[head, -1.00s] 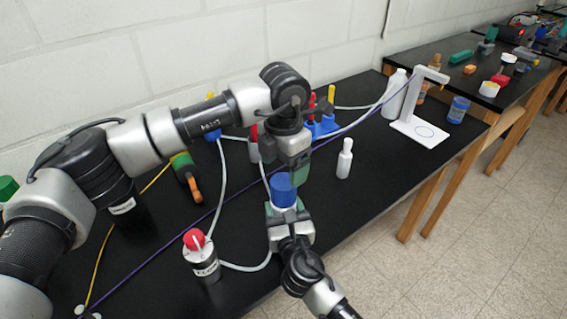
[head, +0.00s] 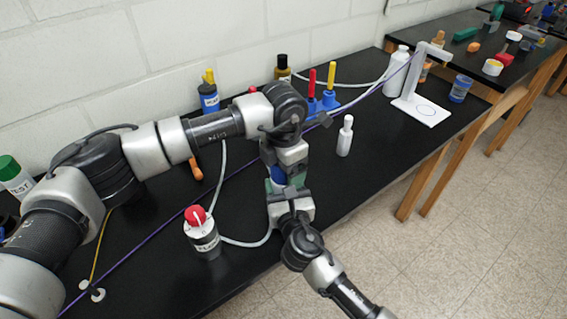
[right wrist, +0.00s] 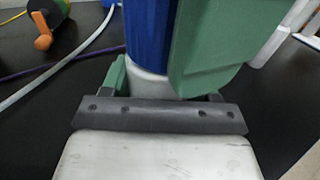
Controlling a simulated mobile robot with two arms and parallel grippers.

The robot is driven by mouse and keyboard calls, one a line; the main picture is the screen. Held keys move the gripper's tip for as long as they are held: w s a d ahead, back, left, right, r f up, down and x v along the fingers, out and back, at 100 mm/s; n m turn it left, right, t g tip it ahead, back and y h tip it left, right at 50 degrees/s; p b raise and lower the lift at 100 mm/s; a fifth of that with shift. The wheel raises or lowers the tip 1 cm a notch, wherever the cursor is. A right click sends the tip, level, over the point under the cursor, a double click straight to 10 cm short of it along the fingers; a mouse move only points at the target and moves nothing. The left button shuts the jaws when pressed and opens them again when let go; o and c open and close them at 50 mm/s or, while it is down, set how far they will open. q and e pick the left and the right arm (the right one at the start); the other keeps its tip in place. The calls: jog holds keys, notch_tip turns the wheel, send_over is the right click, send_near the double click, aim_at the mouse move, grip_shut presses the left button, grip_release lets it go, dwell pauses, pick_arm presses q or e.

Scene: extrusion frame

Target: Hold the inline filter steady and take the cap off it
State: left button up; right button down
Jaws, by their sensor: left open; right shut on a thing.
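The inline filter, with a white body (right wrist: 148,82) and a ribbed blue cap (right wrist: 150,35), stands upright in my right gripper (head: 288,190). The cap also shows as a small blue patch (head: 279,173) in the head view, mostly hidden by the left gripper. My right gripper is shut on the filter body below the cap. My left gripper (head: 285,176) points down over the cap and is open. One of its green fingers (right wrist: 212,45) is beside the cap in the right wrist view; the other finger is not clear there.
A grey cylinder with a red knob (head: 203,235) stands at the front, with a pale hose (head: 250,241) curving from it. A purple cord (head: 145,248) crosses the black bench. A white bottle (head: 345,137) stands right of the grippers. Bare bench lies between bottle and white stand (head: 420,110).

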pick_arm(q)
jog(key=shift+c, duration=0.3)
jog(key=c, duration=0.9)
jog(key=shift+o, duration=0.2)
jog(key=shift+n, duration=0.5)
jog(key=shift+r, duration=0.25)
jog(key=shift+r, duration=0.85)
jog(key=shift+r, duration=2.05)
pick_arm(e)
jog(key=shift+c, duration=0.9)
grip_release()
